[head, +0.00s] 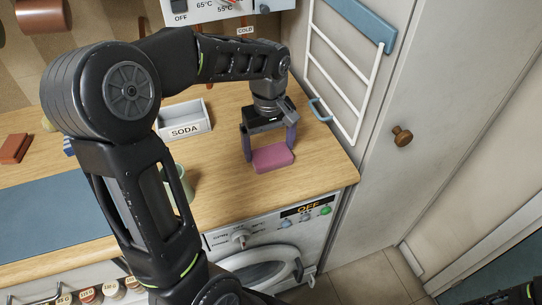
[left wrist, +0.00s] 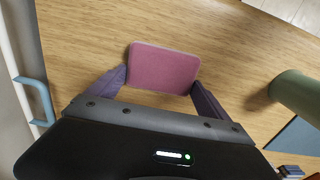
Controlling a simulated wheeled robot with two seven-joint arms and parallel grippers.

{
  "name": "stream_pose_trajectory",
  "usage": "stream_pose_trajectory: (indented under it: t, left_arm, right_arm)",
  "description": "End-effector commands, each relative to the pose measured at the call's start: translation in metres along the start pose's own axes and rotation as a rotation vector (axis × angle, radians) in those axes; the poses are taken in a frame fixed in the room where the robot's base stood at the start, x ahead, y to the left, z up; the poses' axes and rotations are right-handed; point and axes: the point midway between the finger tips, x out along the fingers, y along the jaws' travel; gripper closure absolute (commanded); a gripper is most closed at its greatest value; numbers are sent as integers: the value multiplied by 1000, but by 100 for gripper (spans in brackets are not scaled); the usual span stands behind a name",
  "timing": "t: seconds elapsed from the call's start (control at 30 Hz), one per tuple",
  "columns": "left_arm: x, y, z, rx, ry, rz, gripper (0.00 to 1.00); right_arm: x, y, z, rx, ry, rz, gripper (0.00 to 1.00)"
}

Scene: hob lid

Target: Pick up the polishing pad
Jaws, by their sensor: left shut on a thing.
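The polishing pad (head: 273,158) is a pink, flat, rounded block at the right end of the wooden counter. My left gripper (head: 269,148) points down over it, with its purple fingers on two opposite sides, shut on the pad. In the left wrist view the pad (left wrist: 163,66) sits between the fingertips of my left gripper (left wrist: 161,82). I cannot tell whether the pad touches the counter or is just clear of it.
A white SODA box (head: 184,119) stands behind and left of the pad. A green cylinder (left wrist: 297,92) stands nearby, partly behind my arm in the head view. A white rail rack (head: 338,75) hangs on the right wall. A washing machine (head: 270,250) is below the counter.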

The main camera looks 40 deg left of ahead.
Motion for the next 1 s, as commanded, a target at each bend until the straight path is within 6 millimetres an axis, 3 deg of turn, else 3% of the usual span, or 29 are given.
stream_pose_trajectory:
  t: [0.43,0.8,1.0]
  left_arm:
    - [-9,0,0,0,1,1,48]
    - [-75,1,0,-1,3,4,48]
    - [-98,0,0,0,0,0,48]
  right_arm:
    - [1,0,0,0,0,0,64]
    - [5,2,0,0,1,0,64]
    - [5,2,0,0,1,0,64]
